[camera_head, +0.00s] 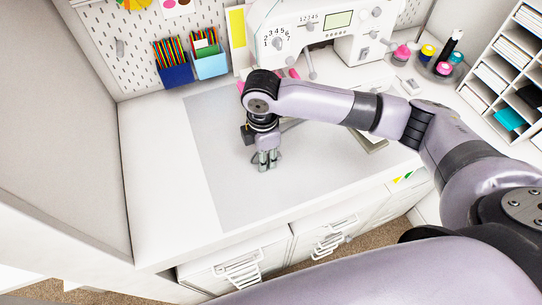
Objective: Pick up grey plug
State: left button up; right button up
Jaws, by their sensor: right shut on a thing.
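My right gripper (266,162) points down over the grey mat (215,130) on the white desk. Its fingers are close together, shut on a small grey thing that I take to be the grey plug. The plug is hard to tell apart from the grey fingers at this size, and I cannot tell whether it touches the mat. No other grey plug shows clearly on the desk. My left gripper is not in view.
A white sewing machine (335,30) stands behind my right arm. Pencil holders hang on the pegboard (125,40). Thread spools (427,52) stand on a round holder near a white paper rack (490,80) at right. The mat's left and front parts are clear. Drawers (240,262) are below.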

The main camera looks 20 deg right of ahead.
grip_shut()
jog(key=shift+r, duration=0.1)
